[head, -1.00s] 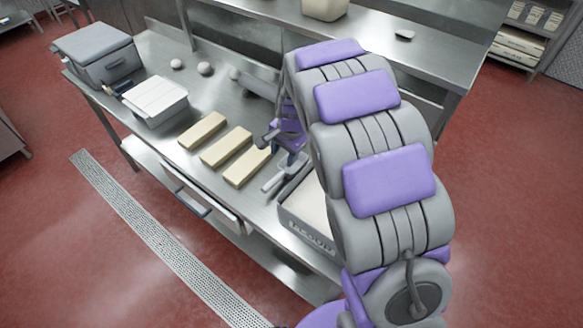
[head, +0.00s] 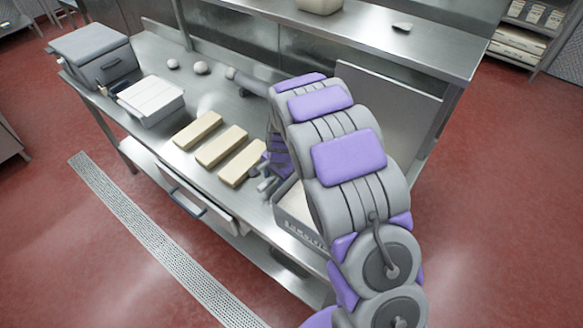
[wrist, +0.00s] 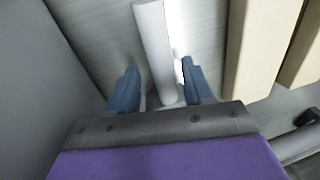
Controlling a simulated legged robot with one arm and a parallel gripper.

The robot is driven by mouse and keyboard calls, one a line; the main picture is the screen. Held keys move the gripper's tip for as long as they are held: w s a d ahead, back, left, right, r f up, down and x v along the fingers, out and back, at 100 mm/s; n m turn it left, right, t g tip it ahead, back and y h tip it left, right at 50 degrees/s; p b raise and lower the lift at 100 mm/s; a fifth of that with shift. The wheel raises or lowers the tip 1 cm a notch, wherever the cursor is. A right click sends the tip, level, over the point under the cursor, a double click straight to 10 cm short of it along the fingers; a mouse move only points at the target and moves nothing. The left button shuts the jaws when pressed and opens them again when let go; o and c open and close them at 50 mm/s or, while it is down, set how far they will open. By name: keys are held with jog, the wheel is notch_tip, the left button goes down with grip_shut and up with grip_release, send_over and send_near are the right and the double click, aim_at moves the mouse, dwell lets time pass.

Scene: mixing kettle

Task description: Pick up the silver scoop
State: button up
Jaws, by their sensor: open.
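The silver scoop shows in the wrist view as a pale grey, long narrow handle (wrist: 153,42) running from the top edge down between my fingers. My gripper (wrist: 160,88) is open, with one blue-grey finger on each side of the handle and a gap visible on both sides. I cannot tell whether the fingertips are level with the handle or above it. In the head view my gripper (head: 267,181) is low at the counter, between the dough bars and the white-filled bin, and my arm hides most of the scoop.
Three pale dough bars (head: 220,146) lie left of my gripper on the steel counter (head: 215,100). A grey bin with white contents (head: 296,212) stands close on the right; a grey wall (wrist: 40,90) fills the wrist view's left side. A white lidded box (head: 150,98) stands farther left.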

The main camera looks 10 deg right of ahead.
jog(key=shift+a+f, duration=0.15)
jog(key=shift+f, duration=0.15)
jog(key=shift+a+r, duration=0.1)
jog(key=shift+a, duration=0.5)
jog(key=shift+c, duration=1.4)
jog(key=shift+d, duration=0.5)
jog(key=c, duration=0.5)
grip_shut()
